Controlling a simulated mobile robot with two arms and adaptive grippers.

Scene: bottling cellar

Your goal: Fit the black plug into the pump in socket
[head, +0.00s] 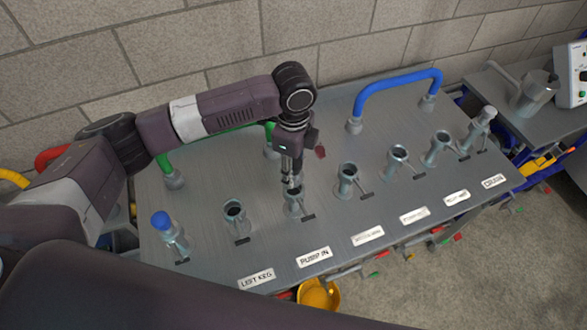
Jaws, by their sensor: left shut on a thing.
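My left gripper (291,161) points down over the pump in socket (294,204), the grey metal fitting behind the PUMP IN label (314,257). It is shut on what I take to be the black plug (292,180). The fingers hide its head, and only a grey metal lower part shows. This part is upright at the socket's mouth; I cannot tell how deep it sits. My right gripper is not in view.
An open socket (235,211) stands to the left, beyond it a blue-topped plug (164,222). Several sockets run right to a grey plug (486,116). Blue (398,82) and green (222,137) pipes rise behind. A small dark red piece (320,152) is beside the gripper.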

